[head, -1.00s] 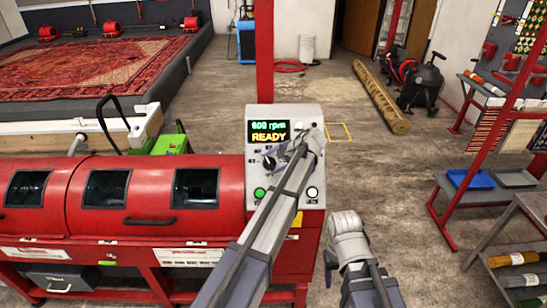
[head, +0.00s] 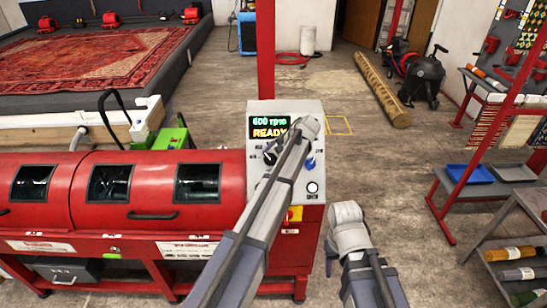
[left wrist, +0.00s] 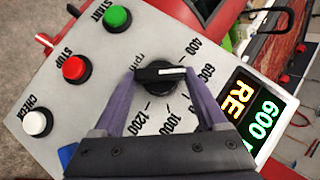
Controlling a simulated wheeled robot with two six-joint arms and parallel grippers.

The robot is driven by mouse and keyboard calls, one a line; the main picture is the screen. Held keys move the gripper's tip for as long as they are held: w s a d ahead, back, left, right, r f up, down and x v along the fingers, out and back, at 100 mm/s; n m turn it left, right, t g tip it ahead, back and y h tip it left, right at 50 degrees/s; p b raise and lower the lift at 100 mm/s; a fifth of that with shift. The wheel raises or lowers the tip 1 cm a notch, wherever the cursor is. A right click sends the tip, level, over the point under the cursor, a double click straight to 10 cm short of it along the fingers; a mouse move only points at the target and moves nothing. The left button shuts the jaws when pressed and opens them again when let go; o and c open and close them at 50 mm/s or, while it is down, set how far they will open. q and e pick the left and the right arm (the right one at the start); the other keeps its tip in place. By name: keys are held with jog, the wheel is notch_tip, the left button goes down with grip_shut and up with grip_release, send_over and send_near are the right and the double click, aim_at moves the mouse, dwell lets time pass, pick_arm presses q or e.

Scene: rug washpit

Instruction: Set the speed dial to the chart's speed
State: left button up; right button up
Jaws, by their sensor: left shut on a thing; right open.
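The speed dial (left wrist: 155,88) is a black knob with a white pointer line on the grey control panel (left wrist: 105,110). In the left wrist view the line points right, toward the 600 mark. My left gripper (left wrist: 162,75) is shut on the dial, with a purple finger at either side. The 800 mark is hidden behind a finger. The display (head: 269,132) reads 600 rpm and READY. In the head view my left arm covers part of the panel. Only my right arm's links show, and its fingers are not seen. I cannot make out a speed chart.
A green start button (left wrist: 117,17), red stop button (left wrist: 74,67) and white check button (left wrist: 38,122) lie near the dial. The red machine (head: 110,205) extends left. Open floor (head: 390,170) lies to the right.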

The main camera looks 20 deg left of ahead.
pick_arm(q)
jog(key=o, duration=1.3)
jog(key=p+v, duration=0.6)
jog(key=v, duration=0.1)
jog(key=shift+d+r, duration=0.2)
jog(key=shift+r, duration=0.15)
jog(key=shift+s, duration=0.1)
jog(key=shift+s+f, duration=0.1)
